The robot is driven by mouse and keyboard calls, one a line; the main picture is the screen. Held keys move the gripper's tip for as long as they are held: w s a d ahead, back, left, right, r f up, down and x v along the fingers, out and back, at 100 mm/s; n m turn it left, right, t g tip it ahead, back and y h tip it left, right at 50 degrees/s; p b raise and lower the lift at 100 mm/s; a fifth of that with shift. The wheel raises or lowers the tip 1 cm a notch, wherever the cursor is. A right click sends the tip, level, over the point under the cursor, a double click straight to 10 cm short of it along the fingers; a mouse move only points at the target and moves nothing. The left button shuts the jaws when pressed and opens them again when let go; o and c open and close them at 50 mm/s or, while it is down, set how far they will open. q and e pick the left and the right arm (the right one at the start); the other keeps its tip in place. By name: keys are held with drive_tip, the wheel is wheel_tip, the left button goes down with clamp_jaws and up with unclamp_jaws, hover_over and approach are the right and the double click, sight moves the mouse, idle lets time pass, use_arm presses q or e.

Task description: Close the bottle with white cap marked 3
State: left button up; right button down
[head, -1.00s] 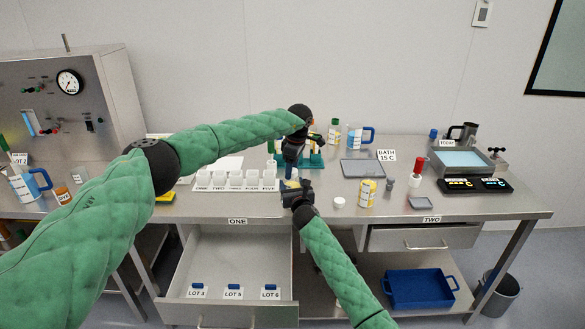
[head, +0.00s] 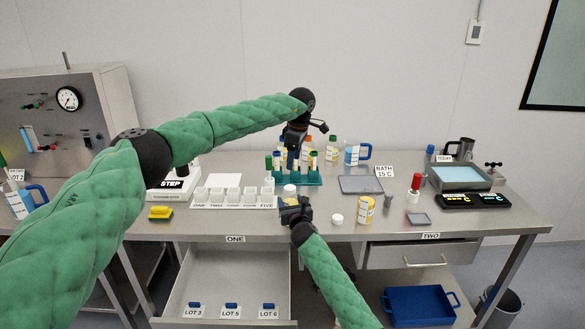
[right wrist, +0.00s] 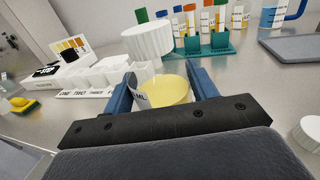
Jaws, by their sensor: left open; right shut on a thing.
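My right gripper (head: 291,203) is shut on a small bottle (right wrist: 168,92) with yellow contents, upright between its blue fingers in the right wrist view. Its label shows letters ending in "ML". A ribbed white cap (right wrist: 148,41) shows directly above the bottle; I cannot tell whether it is seated, and no number on it is readable. My left gripper (head: 291,160) is open, pointing down above and behind the bottle, in front of the tube rack. It is out of the right wrist view.
The white cup row (head: 234,200) stands left of my right gripper. The teal rack (head: 312,180) with tubes is behind. An open drawer (head: 235,270) is below.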

use_arm(q)
drive_tip(key=shift+r, duration=0.45)
use_arm(e)
drive_tip(key=shift+c, duration=1.9)
unclamp_jaws()
drive_tip(key=b+v, duration=0.2)
drive_tip(key=v, duration=0.4)
drive_tip(key=shift+s+d+f, duration=0.1)
drive_tip(key=shift+s, duration=0.05)
use_arm(q)
drive_tip(key=shift+f, duration=1.25)
use_arm(e)
drive_tip(key=shift+s+d, duration=0.1)
drive_tip(key=shift+s, duration=0.6)
